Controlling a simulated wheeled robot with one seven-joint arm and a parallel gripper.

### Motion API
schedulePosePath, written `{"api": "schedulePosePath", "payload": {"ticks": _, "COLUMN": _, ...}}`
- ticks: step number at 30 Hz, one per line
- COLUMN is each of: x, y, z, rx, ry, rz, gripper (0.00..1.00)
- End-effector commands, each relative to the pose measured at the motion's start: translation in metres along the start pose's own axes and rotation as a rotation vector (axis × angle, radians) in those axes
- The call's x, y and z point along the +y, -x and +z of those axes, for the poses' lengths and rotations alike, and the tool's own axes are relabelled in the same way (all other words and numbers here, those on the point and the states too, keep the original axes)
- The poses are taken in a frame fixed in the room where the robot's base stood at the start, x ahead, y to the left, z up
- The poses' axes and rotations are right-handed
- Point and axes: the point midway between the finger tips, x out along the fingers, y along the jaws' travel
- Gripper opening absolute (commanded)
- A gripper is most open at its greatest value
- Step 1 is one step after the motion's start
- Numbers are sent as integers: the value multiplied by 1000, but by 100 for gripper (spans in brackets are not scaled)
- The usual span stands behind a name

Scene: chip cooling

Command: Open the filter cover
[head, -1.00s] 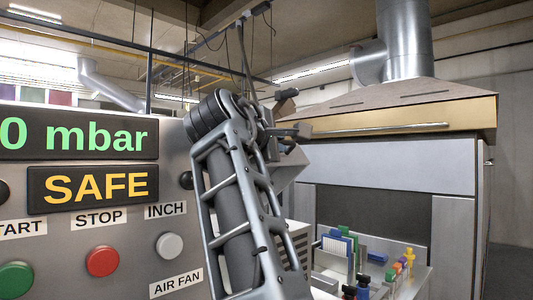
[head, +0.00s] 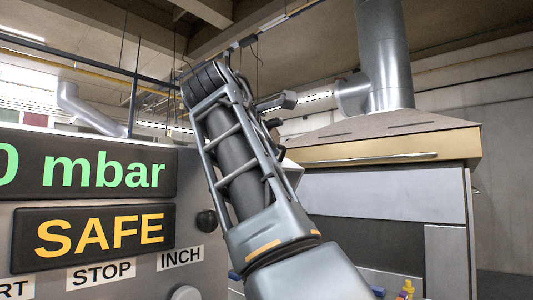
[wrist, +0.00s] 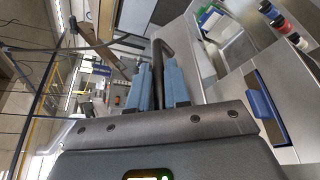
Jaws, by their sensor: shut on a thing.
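My gripper (wrist: 160,82) shows in the wrist view with its two blue fingers closed on a dark, bent bar handle (wrist: 158,62). The bar runs up between the fingers and curves to the right. I take it to be the filter cover's handle, but the cover itself is not clearly seen. In the head view my raised arm stands in the middle and hides most of the area behind it. A grey box-like part shows only partly behind the arm, and I cannot tell how far the cover is open.
A control panel with a SAFE display (head: 95,237) fills the left. A cabinet with a beige hood front (head: 385,150) and a metal duct (head: 387,60) stands at the right.

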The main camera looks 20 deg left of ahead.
Motion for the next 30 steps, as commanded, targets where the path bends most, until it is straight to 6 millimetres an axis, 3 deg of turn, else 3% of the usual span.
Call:
{"api": "schedulePosePath", "payload": {"ticks": 15, "x": 2, "y": 2, "z": 2, "rx": 2, "ry": 16, "rz": -5, "gripper": 0}}
{"api": "schedulePosePath", "payload": {"ticks": 16, "x": 2, "y": 2, "z": 2, "rx": 2, "ry": 16, "rz": -5, "gripper": 19}}
{"api": "schedulePosePath", "payload": {"ticks": 17, "x": 2, "y": 2, "z": 2, "rx": 2, "ry": 16, "rz": -5, "gripper": 22}}
{"api": "schedulePosePath", "payload": {"ticks": 25, "x": 1, "y": 3, "z": 3, "rx": 1, "ry": 15, "rz": -5, "gripper": 23}}
{"api": "schedulePosePath", "payload": {"ticks": 30, "x": 1, "y": 19, "z": 2, "rx": 1, "ry": 14, "rz": -3, "gripper": 23}}
